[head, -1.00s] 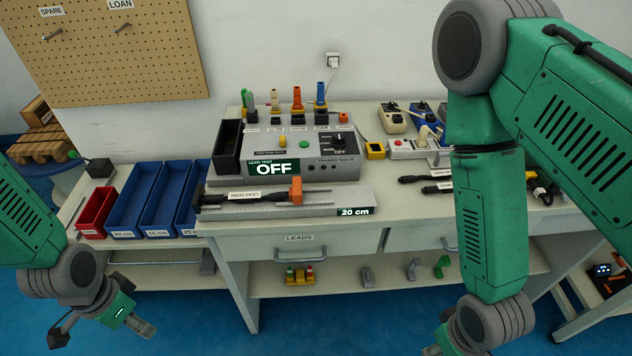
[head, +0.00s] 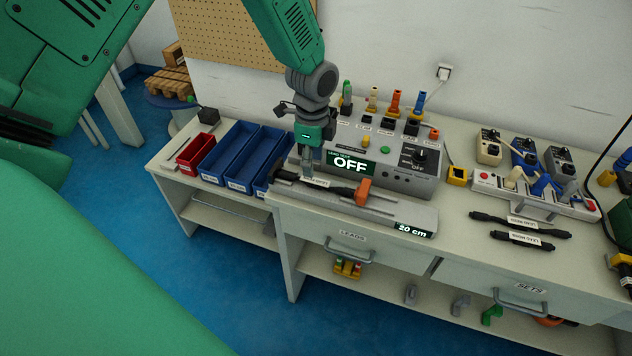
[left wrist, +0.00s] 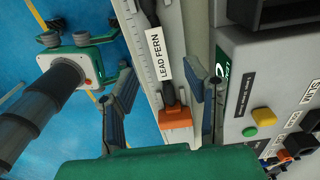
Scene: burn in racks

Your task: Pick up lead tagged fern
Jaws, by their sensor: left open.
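My left gripper (head: 308,168) points down over the label end of the lead. In the left wrist view its open fingers (left wrist: 165,95) are on either side of the lead, with gaps showing. My right gripper is out of view.
The grey test box showing OFF (head: 400,180) stands right behind the bench. Blue bins (head: 230,155) and a red bin (head: 197,152) are to the left. Two more dark leads (head: 522,240) lie to the right, by a power strip (head: 530,197).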

